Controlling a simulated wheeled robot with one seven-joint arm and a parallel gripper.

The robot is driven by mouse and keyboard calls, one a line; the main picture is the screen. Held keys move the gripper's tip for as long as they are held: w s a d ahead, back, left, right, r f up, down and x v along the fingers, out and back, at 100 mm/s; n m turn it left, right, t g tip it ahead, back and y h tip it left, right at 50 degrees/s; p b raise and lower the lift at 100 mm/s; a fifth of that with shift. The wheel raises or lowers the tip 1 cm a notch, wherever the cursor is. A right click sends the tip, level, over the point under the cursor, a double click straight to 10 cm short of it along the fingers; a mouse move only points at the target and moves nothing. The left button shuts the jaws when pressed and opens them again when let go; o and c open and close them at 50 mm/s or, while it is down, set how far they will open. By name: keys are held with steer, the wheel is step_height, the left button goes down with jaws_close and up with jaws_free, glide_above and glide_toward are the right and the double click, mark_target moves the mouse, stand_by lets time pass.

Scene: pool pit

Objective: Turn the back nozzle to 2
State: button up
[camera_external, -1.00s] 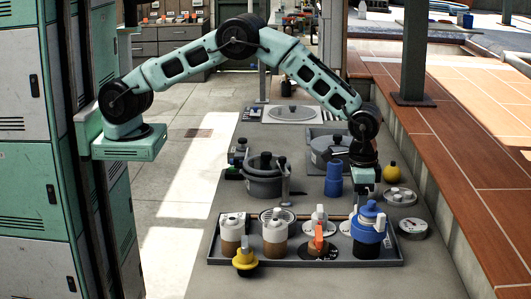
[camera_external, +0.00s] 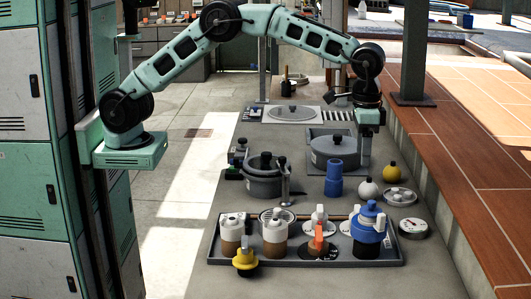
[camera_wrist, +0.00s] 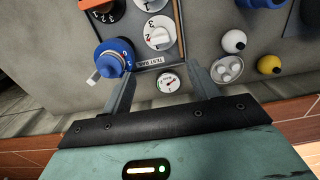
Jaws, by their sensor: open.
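The tray (camera_external: 300,264) holds several nozzles and dials. In the wrist view, a blue-capped nozzle (camera_wrist: 115,56) has a white lever; it also stands at the tray's right in the external view (camera_external: 368,230). Behind it is a white dial (camera_wrist: 158,32) with numbers around its knob. Another white-knobbed dial (camera_external: 319,216) stands behind an orange-handled nozzle (camera_external: 318,239) on a black numbered disc. I cannot tell which back one the task means, nor its setting. My gripper (camera_external: 367,150) is open and empty, raised beyond the tray; its fingers (camera_wrist: 163,72) spread in the wrist view.
A gauge (camera_external: 413,229) lies right of the tray. A white ball (camera_external: 368,189), a yellow ball (camera_external: 392,172) and a blue cylinder (camera_external: 333,180) stand behind it. Lidded pots (camera_external: 263,185) are farther back. A yellow-knobbed piece (camera_external: 245,260) is at the tray's front edge.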

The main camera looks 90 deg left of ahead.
step_height(320, 180, up, 3)
steer(key=shift+r, duration=0.1)
stand_by(0.6)
steer(key=s+a+r+n+y, duration=0.1)
steer(key=s+a, duration=0.2)
steer(key=a, duration=0.6)
steer(key=s+a+n, duration=0.1)
steer(key=s+a, duration=0.1)
steer(key=a, duration=0.7)
steer(key=s+a+n, duration=0.2)
steer(key=s+a, duration=1)
steer(key=a, duration=0.1)
steer(key=s+a+f+n, duration=0.1)
steer(key=s+f, duration=0.1)
steer(key=s, duration=0.7)
steer(key=s+a+f+n, duration=0.1)
steer(key=s+a+f, duration=0.1)
steer(key=s, duration=0.7)
steer(key=s+a+f+n, duration=0.1)
steer(key=s+f, duration=0.1)
steer(key=s, duration=0.7)
steer(key=shift+a+f+n, duration=0.2)
steer(key=shift+a+n, duration=0.1)
steer(key=shift+n, duration=0.1)
steer(key=shift+w, duration=0.1)
